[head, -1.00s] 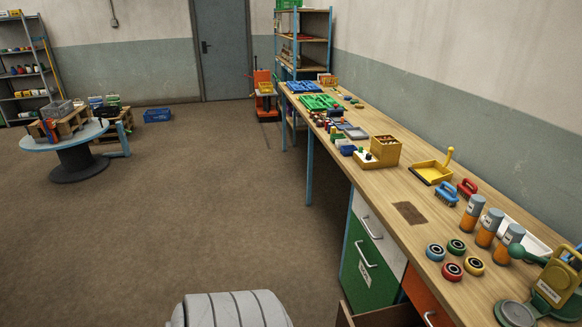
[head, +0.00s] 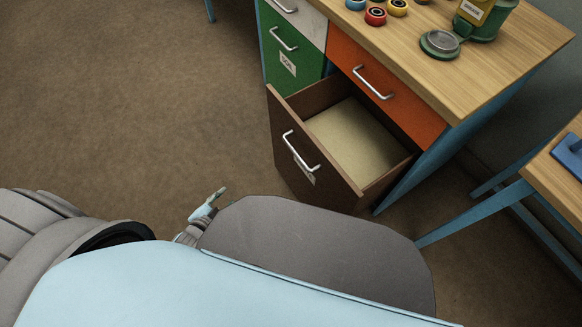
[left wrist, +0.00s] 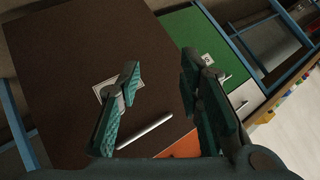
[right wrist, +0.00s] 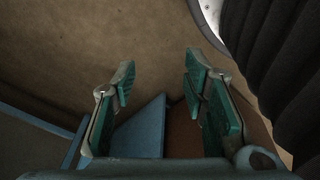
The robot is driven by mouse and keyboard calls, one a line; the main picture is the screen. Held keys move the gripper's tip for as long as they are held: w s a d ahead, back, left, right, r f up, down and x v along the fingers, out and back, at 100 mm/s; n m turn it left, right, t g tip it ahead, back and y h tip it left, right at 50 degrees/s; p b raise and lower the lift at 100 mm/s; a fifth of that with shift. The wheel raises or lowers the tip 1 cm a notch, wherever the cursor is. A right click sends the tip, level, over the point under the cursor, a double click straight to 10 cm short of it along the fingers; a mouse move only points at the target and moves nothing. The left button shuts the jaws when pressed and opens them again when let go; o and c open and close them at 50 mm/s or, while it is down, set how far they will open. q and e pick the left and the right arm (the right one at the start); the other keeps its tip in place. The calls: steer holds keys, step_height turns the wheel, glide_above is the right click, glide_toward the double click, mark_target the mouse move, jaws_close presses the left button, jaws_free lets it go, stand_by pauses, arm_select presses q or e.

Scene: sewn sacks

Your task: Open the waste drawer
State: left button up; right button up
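The waste drawer (head: 275,140) is the brown bottom drawer of the bench. In the head view it stands pulled well out, and its pale inside floor looks empty. Its front carries a silver handle (head: 300,152) and a small label, too small to read. In the left wrist view the brown front (left wrist: 75,60) shows with the label and the handle (left wrist: 146,131). My left gripper (left wrist: 160,75) is open, its fingers apart and empty in front of that front; part of it shows in the head view (head: 207,207). My right gripper (right wrist: 160,75) is open and empty.
An orange drawer (head: 385,92) sits above the open one, and a green drawer (head: 292,60) beside it; both are shut. Rollers and a green canister lie on the bench top (head: 480,70). A second table (head: 555,172) stands at the right. The floor (head: 130,110) at left is clear.

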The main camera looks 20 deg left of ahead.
arm_select(q)
steer(key=w+d+f+m+t+h+b, duration=0.1)
steer(key=w+f+m+t+h+b, duration=0.1)
steer(key=w+m+b, duration=0.3)
steer(key=w+d+f+m+t+h+b, duration=0.1)
steer(key=w+d+m+t+h+b, duration=0.15)
steer(key=w+b, duration=0.3)
steer(key=m+h+b, duration=0.9)
steer(key=m+b, duration=0.1)
steer(key=b, duration=0.1)
glide_toward(295, 153)
steer(key=shift+m, duration=0.25)
steer(key=x, duration=0.7)
steer(key=b+x, duration=0.1)
steer(key=x, duration=0.2)
steer(key=shift+w+d+f, duration=0.15)
steer(key=shift+f, duration=0.2)
jaws_close()
arm_select(e)
steer(key=w+a+f, duration=0.1)
steer(key=w+f, duration=0.3)
steer(key=f, duration=0.4)
steer(key=w+a+f+t, duration=0.1)
steer(key=w+f, duration=0.4)
steer(key=f, duration=0.4)
steer(key=shift+w+f, duration=0.3)
